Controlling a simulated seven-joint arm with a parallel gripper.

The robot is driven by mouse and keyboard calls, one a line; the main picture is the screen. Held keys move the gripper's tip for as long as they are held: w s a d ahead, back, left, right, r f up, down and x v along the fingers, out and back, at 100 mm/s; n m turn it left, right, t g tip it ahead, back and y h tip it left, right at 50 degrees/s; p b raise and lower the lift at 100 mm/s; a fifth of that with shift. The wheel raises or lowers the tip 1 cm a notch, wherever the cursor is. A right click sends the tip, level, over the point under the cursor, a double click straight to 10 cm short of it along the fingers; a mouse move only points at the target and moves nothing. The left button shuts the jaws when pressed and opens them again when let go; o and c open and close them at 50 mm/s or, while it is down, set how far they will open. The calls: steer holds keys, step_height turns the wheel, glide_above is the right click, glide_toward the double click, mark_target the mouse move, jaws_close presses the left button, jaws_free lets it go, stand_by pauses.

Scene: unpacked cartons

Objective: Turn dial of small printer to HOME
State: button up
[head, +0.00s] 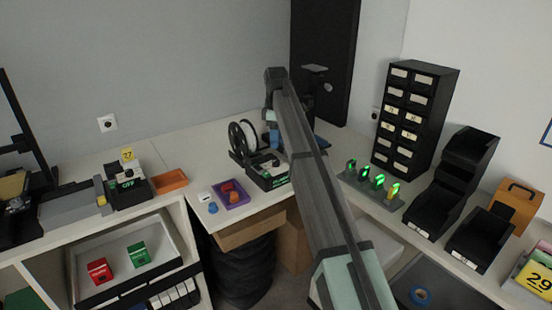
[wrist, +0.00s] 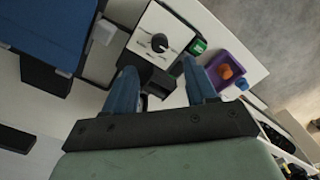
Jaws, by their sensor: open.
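The small printer (head: 268,174) stands on the bench left of my arm in the head view, a dark box with a green label on its front. In the wrist view I see a white panel (wrist: 147,22) with a round black dial (wrist: 159,42) standing on it. The marks around the dial are too small to read, so I cannot tell its setting. My gripper (wrist: 160,68) has its two blue fingers spread, with the dial just beyond the tips and apart from them. A dark block (wrist: 155,82) shows between the fingers. My arm hides most of the gripper in the head view.
A purple tray (head: 243,201) with red and orange knobs lies left of the printer, also in the wrist view (wrist: 213,66). A white filament spool (head: 250,136) stands behind the printer. A rack with green lights (head: 372,190) and black drawers (head: 407,133) are to the right.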

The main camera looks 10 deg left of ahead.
mark_target(276, 161)
step_height(276, 161, down, 9)
steer(key=shift+r, duration=0.15)
steer(key=shift+c, duration=0.2)
jaws_close()
stand_by(0.6)
